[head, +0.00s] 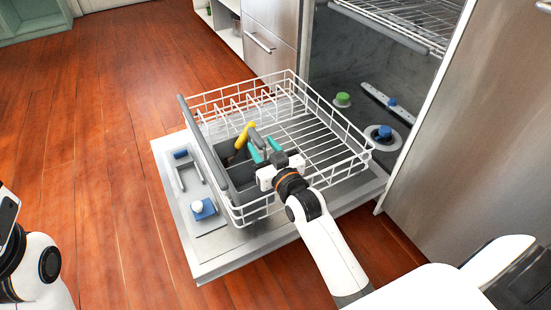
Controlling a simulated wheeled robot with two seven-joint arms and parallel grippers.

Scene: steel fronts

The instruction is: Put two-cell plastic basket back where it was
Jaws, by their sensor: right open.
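The two-cell plastic basket (238,175) is dark grey and sits inside the white wire dishwasher rack, at its near left part. A yellow-handled item (243,135) and a grey piece stick up at it. My right gripper (264,149) is over the basket's right side, with its teal-tipped fingers apart around the area of the grey upright piece. The gripper body hides part of the basket's right end, and I cannot tell whether the fingers touch it. Part of my left arm shows at the lower left edge, but its fingers do not show.
The wire rack (322,128) is pulled out above the open dishwasher door (215,262); its right part is empty. The tub holds a green cap (342,99) and a spray arm (387,101). A steel panel (483,130) stands at right. The wooden floor at left is clear.

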